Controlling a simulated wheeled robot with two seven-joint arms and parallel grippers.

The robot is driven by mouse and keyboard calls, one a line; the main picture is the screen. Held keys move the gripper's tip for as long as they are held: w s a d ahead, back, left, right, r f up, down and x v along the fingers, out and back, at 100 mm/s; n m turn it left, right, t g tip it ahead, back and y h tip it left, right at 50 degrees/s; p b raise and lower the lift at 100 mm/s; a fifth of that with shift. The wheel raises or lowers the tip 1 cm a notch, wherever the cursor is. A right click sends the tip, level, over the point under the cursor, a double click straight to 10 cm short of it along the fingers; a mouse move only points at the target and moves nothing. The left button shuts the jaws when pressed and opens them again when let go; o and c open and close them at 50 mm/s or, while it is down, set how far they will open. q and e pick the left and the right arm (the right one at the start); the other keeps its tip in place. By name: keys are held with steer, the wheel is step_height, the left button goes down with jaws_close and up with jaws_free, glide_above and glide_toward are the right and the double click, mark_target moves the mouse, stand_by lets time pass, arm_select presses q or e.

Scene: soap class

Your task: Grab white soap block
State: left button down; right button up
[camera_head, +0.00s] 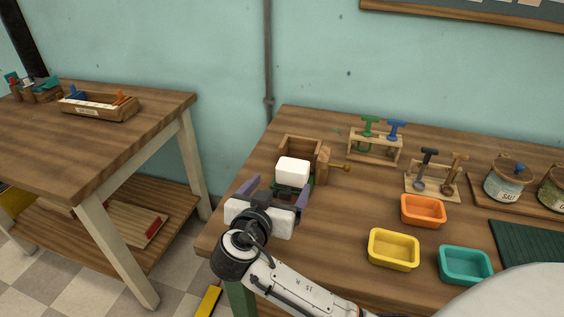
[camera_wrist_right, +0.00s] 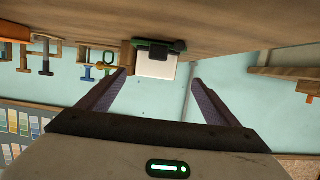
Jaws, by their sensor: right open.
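The white soap block (camera_head: 293,170) sits on a dark green support at the open front of a small wooden box (camera_head: 301,145) near the left end of the right table. My right gripper (camera_head: 277,190) is open and empty just in front of the block, its two purple fingers apart and pointing toward it. In the right wrist view, which looks upside down, the soap block (camera_wrist_right: 156,68) shows beyond the fingertips, between the two finger lines. The fingers look apart from the block. My left gripper is not in view.
A wooden press part with a brass handle (camera_head: 341,167) adjoins the box's right side. Stamp racks (camera_head: 375,150) stand behind and right. Orange (camera_head: 422,211), yellow (camera_head: 393,250) and teal (camera_head: 465,265) trays lie to the right. Another table (camera_head: 90,150) stands left, across a gap.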

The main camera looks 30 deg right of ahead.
mark_target(290, 175)
steer(key=shift+w+d+f, duration=0.15)
steer(key=shift+w+d, duration=0.1)
steer(key=shift+d, duration=0.25)
steer(key=shift+w+d+f, duration=0.1)
steer(key=shift+w+d, duration=0.1)
steer(key=shift+d, duration=0.3)
steer(key=shift+w+d+f, duration=0.1)
steer(key=shift+w+d, duration=0.05)
steer(key=shift+d, duration=0.05)
steer(key=x, duration=0.2)
steer(key=p+x, duration=0.1)
steer(key=x, duration=0.1)
steer(key=shift+d, duration=0.3)
steer(key=shift+w+d, duration=0.3)
steer(key=shift+w, duration=0.1)
steer(key=c, duration=1.3)
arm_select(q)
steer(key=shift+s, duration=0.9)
